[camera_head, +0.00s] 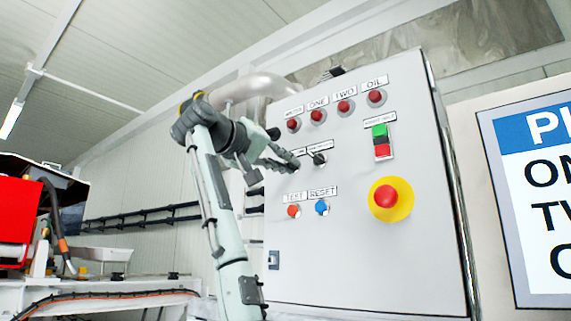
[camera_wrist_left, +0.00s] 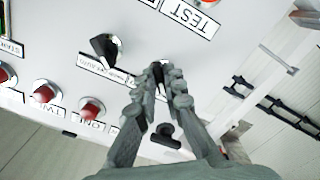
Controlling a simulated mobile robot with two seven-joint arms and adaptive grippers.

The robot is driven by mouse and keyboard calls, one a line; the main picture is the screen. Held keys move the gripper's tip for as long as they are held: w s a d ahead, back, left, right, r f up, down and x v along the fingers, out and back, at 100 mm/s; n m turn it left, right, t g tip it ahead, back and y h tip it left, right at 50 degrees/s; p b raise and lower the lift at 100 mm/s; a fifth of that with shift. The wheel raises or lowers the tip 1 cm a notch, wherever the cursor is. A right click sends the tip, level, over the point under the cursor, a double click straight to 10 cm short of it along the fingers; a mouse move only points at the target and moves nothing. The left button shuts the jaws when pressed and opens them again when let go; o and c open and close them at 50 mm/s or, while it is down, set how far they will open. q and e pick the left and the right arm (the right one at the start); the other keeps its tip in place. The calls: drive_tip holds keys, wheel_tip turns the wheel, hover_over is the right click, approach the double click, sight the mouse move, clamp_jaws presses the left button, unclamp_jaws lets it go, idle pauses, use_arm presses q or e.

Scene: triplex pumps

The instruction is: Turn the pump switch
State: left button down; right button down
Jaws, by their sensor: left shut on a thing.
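The grey control panel (camera_head: 345,235) carries two black rotary switches in its middle row. My left gripper (camera_head: 293,165) is at the left one, its fingers closed together at the panel face. In the left wrist view the fingertips (camera_wrist_left: 159,70) close around a small dark switch (camera_wrist_left: 158,76), mostly hidden between them. The other black switch (camera_head: 319,158) is free, just right of the fingers; it also shows in the wrist view (camera_wrist_left: 105,47). The small labels above the switches are too small to read surely. My right gripper is not in view.
Red lamps (camera_head: 317,116) line the panel's top. A green and red button block (camera_head: 381,142) and a yellow-ringed red emergency button (camera_head: 386,197) sit right. TEST (camera_head: 294,211) and RESET (camera_head: 322,208) buttons are just below the gripper. A sign (camera_head: 535,200) hangs at far right.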

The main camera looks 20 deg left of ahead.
use_arm(q)
drive_tip(key=m, duration=0.3)
drive_tip(key=shift+a+m, duration=0.1)
drive_tip(key=shift+m, duration=2.2)
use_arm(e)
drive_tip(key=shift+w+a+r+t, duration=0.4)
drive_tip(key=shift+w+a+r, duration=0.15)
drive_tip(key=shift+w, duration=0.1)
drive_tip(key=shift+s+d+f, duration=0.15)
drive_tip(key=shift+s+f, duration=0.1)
use_arm(q)
drive_tip(key=c, duration=1.6)
unclamp_jaws()
drive_tip(key=v, duration=1.2)
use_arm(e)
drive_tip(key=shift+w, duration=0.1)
